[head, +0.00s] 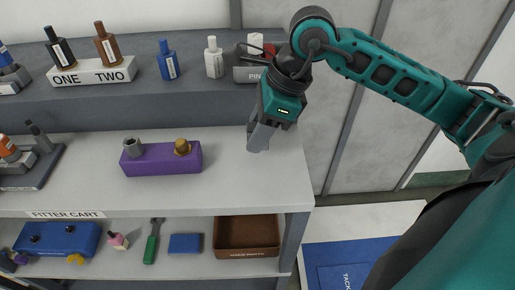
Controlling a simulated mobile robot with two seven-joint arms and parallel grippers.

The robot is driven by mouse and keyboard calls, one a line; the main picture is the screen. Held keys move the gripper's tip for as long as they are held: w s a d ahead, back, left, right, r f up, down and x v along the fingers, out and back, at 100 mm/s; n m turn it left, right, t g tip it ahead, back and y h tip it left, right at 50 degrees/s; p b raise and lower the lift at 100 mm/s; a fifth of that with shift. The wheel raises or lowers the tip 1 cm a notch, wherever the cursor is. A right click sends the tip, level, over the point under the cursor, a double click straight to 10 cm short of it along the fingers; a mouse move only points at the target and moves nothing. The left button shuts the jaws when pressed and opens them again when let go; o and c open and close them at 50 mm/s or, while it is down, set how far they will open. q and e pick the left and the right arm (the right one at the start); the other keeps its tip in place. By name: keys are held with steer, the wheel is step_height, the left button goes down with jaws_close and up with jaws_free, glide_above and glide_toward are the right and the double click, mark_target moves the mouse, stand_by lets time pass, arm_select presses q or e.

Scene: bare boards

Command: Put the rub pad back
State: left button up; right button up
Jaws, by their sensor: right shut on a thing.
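My right gripper (262,138) points down over the right end of the grey bench top (225,185). It is shut on a small grey piece at its tip. The piece is mostly hidden, and I cannot tell for sure that it is the rub pad or whether it touches the bench. A flat blue block (185,243) lies on the lower shelf, and no label on it can be read. My left gripper is not in view.
A purple block (162,161) with two fittings stands left of my gripper. The raised back shelf holds bottles (167,61) and a PIN-labelled box (250,74). The lower shelf has a brown tray (247,253) and a green-handled tool (152,243). A blue mat (345,262) lies at lower right.

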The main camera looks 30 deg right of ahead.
step_height(320, 180, down, 4)
steer(key=shift+r+b, duration=0.1)
steer(key=shift+b, duration=0.25)
steer(key=shift+f, duration=0.25)
steer(key=shift+f+b, duration=0.2)
steer(key=shift+b, duration=0.1)
steer(key=o, duration=1)
steer(key=shift+r, duration=0.1)
